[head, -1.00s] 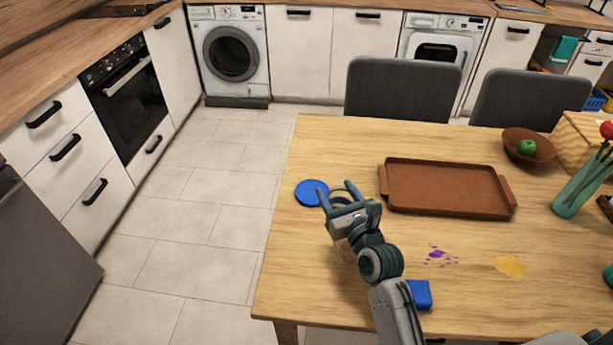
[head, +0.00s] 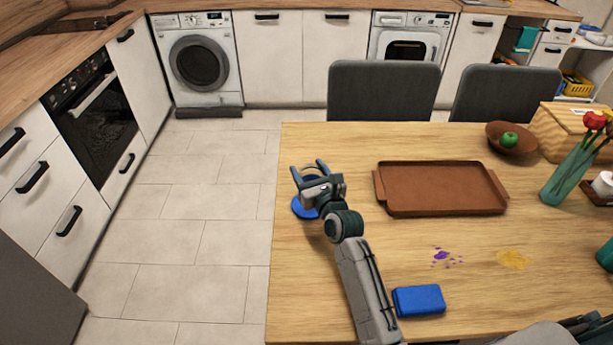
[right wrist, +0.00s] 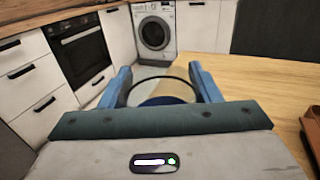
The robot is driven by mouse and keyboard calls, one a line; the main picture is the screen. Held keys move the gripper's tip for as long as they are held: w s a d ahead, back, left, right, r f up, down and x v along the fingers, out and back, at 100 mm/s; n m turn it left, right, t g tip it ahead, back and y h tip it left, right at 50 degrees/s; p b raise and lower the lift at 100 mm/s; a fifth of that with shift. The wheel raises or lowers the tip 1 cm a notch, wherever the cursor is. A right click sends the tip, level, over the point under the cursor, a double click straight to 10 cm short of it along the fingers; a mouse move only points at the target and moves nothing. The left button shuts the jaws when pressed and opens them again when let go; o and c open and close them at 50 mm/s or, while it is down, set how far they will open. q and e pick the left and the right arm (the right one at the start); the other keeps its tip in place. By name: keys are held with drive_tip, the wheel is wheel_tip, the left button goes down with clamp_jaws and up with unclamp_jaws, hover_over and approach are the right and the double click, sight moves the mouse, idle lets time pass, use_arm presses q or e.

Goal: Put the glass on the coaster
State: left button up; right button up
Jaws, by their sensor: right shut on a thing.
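My right gripper (head: 309,170) is shut on a clear glass, at the left part of the table. The glass (right wrist: 168,88) shows between the fingers (right wrist: 160,82) in the right wrist view, its dark round rim facing the camera. The blue round coaster (head: 303,209) lies near the table's left edge, partly covered by the gripper. Blue shows through the glass in the right wrist view. The glass is at or over the coaster; I cannot tell whether they touch. My left gripper is out of view.
A brown tray (head: 440,188) lies right of the gripper. A blue block (head: 418,300) lies near the front, with purple (head: 443,257) and yellow (head: 513,259) stains behind it. A bowl (head: 497,131) with a green apple and a vase (head: 568,176) stand at the right.

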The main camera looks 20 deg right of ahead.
sight(307, 177)
drive_tip(key=shift+w+f, duration=0.1)
drive_tip(key=shift+w, duration=0.75)
drive_tip(key=shift+f, duration=0.3)
wheel_tip(307, 177, down, 3)
drive_tip(key=shift+f+b, duration=0.1)
drive_tip(key=shift+b, duration=0.5)
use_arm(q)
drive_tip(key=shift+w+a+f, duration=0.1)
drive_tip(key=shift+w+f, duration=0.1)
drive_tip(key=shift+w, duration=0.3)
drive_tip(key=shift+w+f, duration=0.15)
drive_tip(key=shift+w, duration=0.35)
use_arm(e)
drive_tip(key=o, duration=1.1)
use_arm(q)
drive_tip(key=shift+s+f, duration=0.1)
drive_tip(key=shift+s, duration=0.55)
